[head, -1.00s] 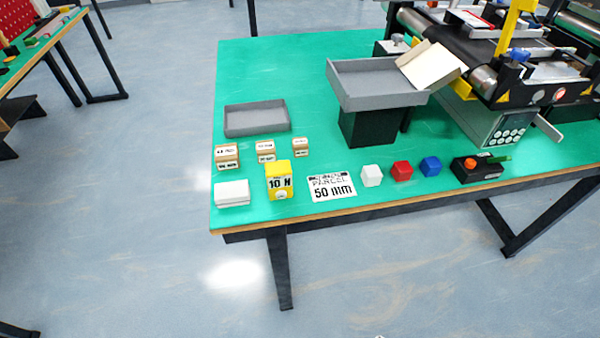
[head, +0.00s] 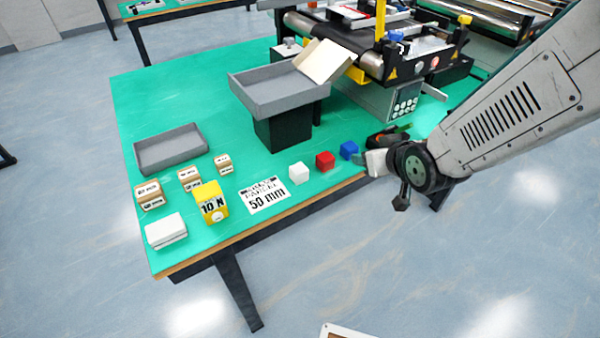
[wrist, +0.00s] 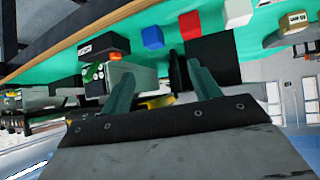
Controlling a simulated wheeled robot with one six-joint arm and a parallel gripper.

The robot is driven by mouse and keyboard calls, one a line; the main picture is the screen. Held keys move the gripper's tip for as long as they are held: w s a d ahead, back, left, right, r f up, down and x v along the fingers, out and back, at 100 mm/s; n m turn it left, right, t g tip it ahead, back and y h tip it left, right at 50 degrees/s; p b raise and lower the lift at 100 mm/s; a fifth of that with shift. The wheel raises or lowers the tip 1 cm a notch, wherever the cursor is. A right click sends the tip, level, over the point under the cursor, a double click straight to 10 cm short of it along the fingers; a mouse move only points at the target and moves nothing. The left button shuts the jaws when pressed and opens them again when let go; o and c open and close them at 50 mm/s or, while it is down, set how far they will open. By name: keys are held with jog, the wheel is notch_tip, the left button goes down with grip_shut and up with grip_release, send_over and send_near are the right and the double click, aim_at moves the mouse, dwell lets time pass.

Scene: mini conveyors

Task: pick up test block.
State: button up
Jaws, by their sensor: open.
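No block carries a readable "test block" label, so I cannot tell which one it is. A yellow block marked 10 N (head: 211,202) stands near the table's front left. A white cube (head: 299,173), red cube (head: 325,161) and blue cube (head: 348,150) form a row along the front edge. The wrist view also shows the white cube (wrist: 237,12), red cube (wrist: 189,25) and blue cube (wrist: 152,37). My gripper (wrist: 163,86) is open and empty, its fingers apart. In the head view it is at the table's right front, beyond the blue cube, partly hidden by my arm.
A flat white block (head: 166,231), several small wooden blocks (head: 150,194) and a grey tray (head: 170,152) lie at left. A 50 mm label (head: 264,196) lies flat. A raised grey tray (head: 278,95) and a conveyor (head: 340,48) stand behind.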

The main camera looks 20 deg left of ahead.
aim_at(303, 173)
jog(key=s+a+f+n+y, duration=0.1)
jog(key=a+f, duration=0.1)
jog(key=a, duration=0.2)
jog(key=s+a+f+n+y, duration=0.1)
jog(key=s+a+f+y, duration=0.1)
jog(key=a+f, duration=0.1)
jog(key=s+a+f+y, duration=0.1)
jog(key=a+f+y, duration=0.1)
jog(key=a, duration=0.3)
jog(key=shift+s+a+f+n, duration=0.15)
jog(key=shift+s+f+n, duration=0.25)
jog(key=shift+f, duration=0.15)
jog(key=x, duration=0.7)
jog(key=shift+w+a, duration=0.2)
jog(key=shift+w, duration=0.05)
jog(key=c, duration=1.1)
